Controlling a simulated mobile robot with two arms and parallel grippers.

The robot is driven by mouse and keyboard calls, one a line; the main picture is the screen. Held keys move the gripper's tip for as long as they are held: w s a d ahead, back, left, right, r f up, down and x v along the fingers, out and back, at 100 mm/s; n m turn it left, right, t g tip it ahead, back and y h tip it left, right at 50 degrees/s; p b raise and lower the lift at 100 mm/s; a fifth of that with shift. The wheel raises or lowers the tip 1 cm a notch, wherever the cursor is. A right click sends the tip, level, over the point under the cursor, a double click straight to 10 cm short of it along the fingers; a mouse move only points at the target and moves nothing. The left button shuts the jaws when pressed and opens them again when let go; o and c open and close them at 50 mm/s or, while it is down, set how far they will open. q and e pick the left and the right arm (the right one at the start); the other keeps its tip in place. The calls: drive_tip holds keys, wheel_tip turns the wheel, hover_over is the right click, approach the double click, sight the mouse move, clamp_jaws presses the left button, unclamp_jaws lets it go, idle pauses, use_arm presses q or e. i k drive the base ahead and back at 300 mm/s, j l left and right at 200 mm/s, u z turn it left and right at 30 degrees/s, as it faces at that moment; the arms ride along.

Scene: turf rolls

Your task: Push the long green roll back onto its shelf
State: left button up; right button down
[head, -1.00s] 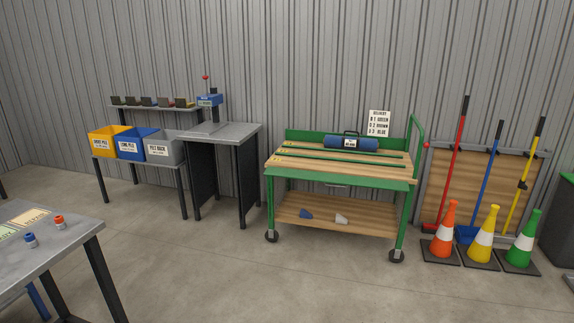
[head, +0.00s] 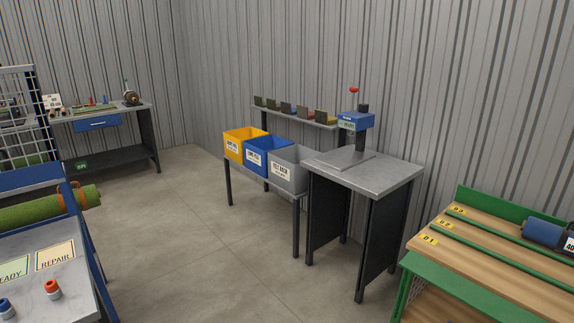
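A green roll (head: 45,208) with an orange-brown strap lies at the left edge, beside a blue-framed rack (head: 50,178). Its right end sticks out past the rack's blue upright, and its left part is cut off by the picture edge. More green shows behind the rack's wire mesh, too small to tell apart. I cannot tell from here whether this roll is the long one. Neither of my grippers is in view.
A grey table (head: 50,285) with READY and REPAIR cards stands at the near left. The middle floor is clear.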

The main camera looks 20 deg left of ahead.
sight(23, 214)
drive_tip(key=i+j+u, duration=0.3)
drive_tip(key=i, duration=0.25)
drive_tip(key=i+u, duration=0.3)
drive_tip(key=i, duration=0.25)
drive_tip(key=i+l+u, duration=0.1)
drive_tip(key=i+u, duration=0.2)
drive_tip(key=i, duration=0.3)
drive_tip(key=i+l+u, duration=0.25)
drive_tip(key=i, duration=0.3)
drive_tip(key=i+l+u, duration=0.3)
drive_tip(key=i, duration=0.25)
